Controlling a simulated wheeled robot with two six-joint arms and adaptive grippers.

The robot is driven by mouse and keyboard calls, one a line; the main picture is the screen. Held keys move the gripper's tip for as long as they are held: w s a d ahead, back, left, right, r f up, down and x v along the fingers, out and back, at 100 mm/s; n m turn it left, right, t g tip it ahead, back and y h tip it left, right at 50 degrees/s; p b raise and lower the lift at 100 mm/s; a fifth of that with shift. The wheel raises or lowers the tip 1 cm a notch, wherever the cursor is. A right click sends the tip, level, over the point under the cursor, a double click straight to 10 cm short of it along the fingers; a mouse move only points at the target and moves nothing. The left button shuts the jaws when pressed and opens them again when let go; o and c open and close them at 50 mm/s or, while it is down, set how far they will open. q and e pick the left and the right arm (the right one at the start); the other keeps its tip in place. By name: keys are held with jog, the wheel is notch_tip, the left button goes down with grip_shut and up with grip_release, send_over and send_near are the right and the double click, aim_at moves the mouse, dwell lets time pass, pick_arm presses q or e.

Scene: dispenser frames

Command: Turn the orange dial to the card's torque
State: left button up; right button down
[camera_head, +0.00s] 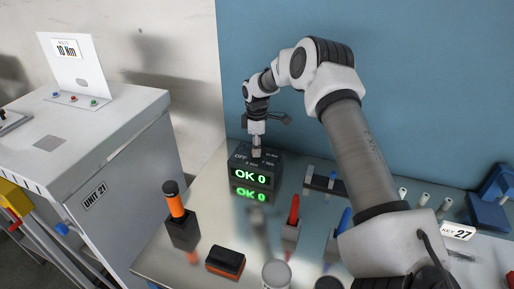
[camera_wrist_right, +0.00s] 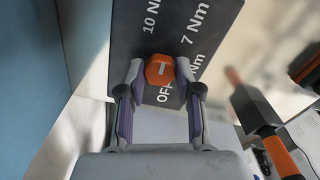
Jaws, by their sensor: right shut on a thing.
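The orange dial (camera_wrist_right: 159,70) sits on the top of a dark box (camera_head: 240,163) and carries a white mark. Labels around it in the right wrist view read OFF, 7 Nm and 10 Nm; another is partly covered. The mark's exact setting is hard to tell. My right gripper (camera_head: 256,150) points down over the box and is shut on the dial, one finger on each side (camera_wrist_right: 160,73). The box's green display reads OK 0. The card (camera_head: 66,48) on the white cabinet at the left appears to read 10 Nm. My left gripper is out of view.
An orange-and-black tool (camera_head: 175,204) stands in a black holder left of the box. Nearer are an orange-and-black block (camera_head: 226,262) and red (camera_head: 294,210) and blue (camera_head: 344,221) handles in holders. A blue wall (camera_head: 400,70) rises behind.

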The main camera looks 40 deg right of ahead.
jog(key=n, duration=0.5)
jog(key=shift+s+a+f+b, duration=0.1)
jog(key=shift+s+f+b, duration=0.05)
jog(key=shift+f+b, duration=0.15)
dwell(0.4)
jog(key=c, duration=0.8)
grip_release()
jog(key=shift+r, duration=0.15)
jog(key=shift+w+r, duration=0.2)
jog(key=shift+r, duration=0.1)
notch_tip(320, 180, up, 11)
jog(key=shift+r, duration=0.2)
